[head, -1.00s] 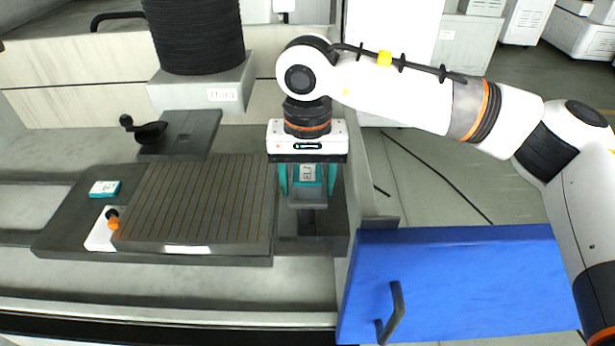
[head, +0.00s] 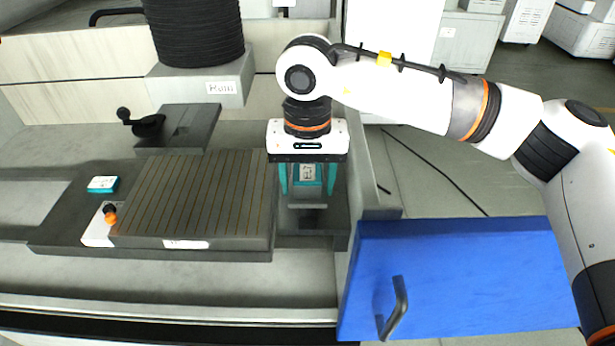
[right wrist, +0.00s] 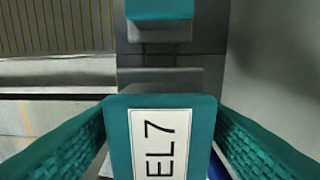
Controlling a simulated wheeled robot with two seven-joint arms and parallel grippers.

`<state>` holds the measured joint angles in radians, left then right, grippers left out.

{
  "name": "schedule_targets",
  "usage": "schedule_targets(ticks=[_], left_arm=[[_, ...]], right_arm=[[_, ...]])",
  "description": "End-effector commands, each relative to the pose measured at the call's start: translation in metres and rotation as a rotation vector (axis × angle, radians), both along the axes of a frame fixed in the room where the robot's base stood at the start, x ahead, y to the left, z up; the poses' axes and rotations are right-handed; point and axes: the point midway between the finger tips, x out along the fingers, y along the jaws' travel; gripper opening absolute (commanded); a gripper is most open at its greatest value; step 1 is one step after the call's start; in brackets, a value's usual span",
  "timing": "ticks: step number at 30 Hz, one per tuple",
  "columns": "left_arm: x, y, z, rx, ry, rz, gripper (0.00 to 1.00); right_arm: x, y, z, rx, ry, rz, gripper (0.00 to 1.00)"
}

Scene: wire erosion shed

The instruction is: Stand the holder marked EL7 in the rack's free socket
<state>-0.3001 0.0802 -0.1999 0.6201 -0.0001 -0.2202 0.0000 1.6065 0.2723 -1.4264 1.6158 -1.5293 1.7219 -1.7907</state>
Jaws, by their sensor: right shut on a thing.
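My right gripper (head: 308,182) is shut on the teal holder marked EL7 (right wrist: 160,101). The holder is between the two fingers, its label facing the wrist camera. In the head view the holder (head: 308,172) shows between the fingers, with a small label and grey parts below it. The gripper points down over the grey area just right of the slotted plate. In the right wrist view, a second teal piece (right wrist: 158,9) shows ahead on a grey part; I cannot tell whether it belongs to the holder. I cannot make out the rack or its free socket. My left gripper is out of view.
The slotted plate (head: 200,195) lies left of the gripper. A small teal block (head: 102,184) with a white label and an orange-black knob (head: 110,214) are at its left. A blue panel (head: 450,275) with a handle stands at the lower right. A black ribbed column (head: 195,32) stands behind.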

Motion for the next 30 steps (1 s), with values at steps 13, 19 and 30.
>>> schedule_targets(ticks=[13, 19, 30], left_arm=[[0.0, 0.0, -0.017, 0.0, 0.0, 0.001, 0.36], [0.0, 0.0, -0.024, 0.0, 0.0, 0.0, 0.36], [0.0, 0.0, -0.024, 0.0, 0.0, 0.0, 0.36]], right_arm=[[0.0, 0.0, -0.019, 0.001, -0.001, 0.0, 0.22], [0.0, 0.0, -0.026, 0.001, -0.001, 0.0, 0.22], [0.0, 0.0, -0.027, 0.001, -0.001, 0.0, 0.22]])
